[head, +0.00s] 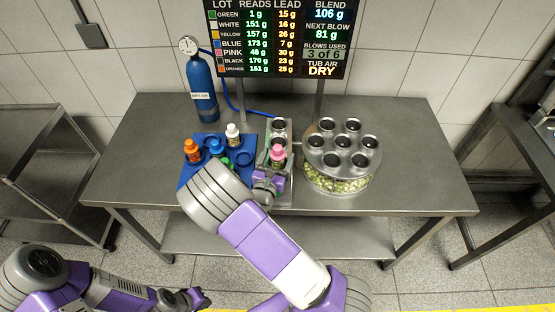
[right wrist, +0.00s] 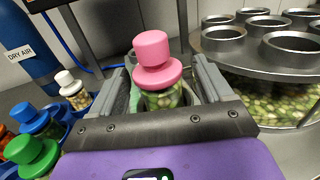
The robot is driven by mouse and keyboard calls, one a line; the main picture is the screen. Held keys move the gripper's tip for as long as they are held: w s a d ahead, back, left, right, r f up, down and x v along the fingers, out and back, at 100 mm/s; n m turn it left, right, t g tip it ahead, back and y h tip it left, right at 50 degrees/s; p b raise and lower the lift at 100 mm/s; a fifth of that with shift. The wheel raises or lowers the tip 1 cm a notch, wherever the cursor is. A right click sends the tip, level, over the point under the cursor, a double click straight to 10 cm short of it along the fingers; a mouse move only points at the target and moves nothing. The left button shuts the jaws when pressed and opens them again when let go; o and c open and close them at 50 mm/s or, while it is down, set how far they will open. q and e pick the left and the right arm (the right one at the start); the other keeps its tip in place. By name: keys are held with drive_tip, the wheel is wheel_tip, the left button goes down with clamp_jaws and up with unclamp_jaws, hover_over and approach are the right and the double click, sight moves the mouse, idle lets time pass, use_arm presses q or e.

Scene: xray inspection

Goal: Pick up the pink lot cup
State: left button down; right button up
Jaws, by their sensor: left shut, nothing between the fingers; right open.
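The pink lot cup (head: 278,153) has a pink knobbed lid over a clear body with greenish pieces. It stands upright at the near part of a narrow metal stand on the table. In the right wrist view the pink lot cup (right wrist: 152,52) is between my right gripper's fingers (right wrist: 163,88), which are open on either side of it. The cup's lower part is hidden by the gripper body. In the head view my right gripper (head: 268,182) is at the cup's near side. My left gripper (head: 198,299) is shut and empty, low at the bottom left, away from the table.
A blue tray (head: 187,178) left of the stand holds orange, blue, white and green cups. A round metal-topped drum (head: 338,184) with several open tubes stands close on the right. A blue air bottle (head: 201,88) and a readout board (head: 275,38) are behind.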

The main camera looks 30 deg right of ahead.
drive_tip(key=shift+x, duration=1.4)
drive_tip(key=shift+a+r, duration=0.1)
drive_tip(key=c, duration=1.1)
drive_tip(key=shift+c, duration=0.2)
